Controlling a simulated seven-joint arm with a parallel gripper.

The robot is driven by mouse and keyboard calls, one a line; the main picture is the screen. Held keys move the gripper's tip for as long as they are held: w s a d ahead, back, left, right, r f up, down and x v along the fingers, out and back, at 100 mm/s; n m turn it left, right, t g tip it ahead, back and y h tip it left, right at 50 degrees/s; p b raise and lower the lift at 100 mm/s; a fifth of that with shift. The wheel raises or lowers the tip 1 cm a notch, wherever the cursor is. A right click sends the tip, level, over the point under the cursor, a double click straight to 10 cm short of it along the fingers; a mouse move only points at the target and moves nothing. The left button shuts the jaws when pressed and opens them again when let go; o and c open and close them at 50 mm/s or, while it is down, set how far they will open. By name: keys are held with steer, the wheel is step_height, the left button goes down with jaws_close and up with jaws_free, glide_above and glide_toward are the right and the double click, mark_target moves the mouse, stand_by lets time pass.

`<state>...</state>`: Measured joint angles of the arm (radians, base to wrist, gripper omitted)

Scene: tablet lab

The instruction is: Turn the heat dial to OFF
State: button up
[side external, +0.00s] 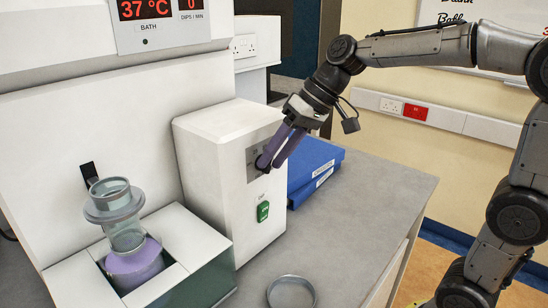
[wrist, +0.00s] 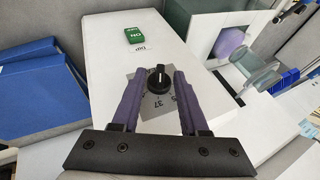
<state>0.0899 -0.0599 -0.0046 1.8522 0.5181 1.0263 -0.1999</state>
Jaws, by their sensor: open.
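The heat dial is a round black knob (wrist: 157,78) on a grey plate (wrist: 133,87) set in the white control box. In the wrist view a "37" label shows on the plate below the knob. I cannot tell surely which mark its pointer meets. My gripper (wrist: 156,71) is open, with one purple finger on each side of the knob; I cannot tell whether they touch it. In the side view my gripper (side external: 270,163) reaches the plate from the right, and the fingers mostly hide the knob.
A green switch (side external: 263,211) sits below the plate on the white box (side external: 208,165). Blue binders (side external: 316,165) lie close behind the gripper. A glass vessel (side external: 122,225) stands at left, a round dish (side external: 291,292) in front. The display (side external: 146,10) reads 37 °C. The bench at right is clear.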

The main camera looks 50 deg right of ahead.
steer(key=shift+w+a+f, duration=0.1)
steer(key=shift+a+f, duration=0.05)
steer(key=shift+f, duration=0.1)
jaws_close()
steer(key=shift+h, duration=0.3)
steer(key=n+h, duration=0.1)
steer(key=h, duration=0.5)
steer(key=a+n+h, duration=0.1)
steer(key=n+h, duration=0.1)
steer(key=h, duration=0.4)
steer(key=a+f+n+t+h, duration=0.1)
steer(key=h, duration=0.5)
steer(key=shift+a, duration=0.2)
stand_by(0.7)
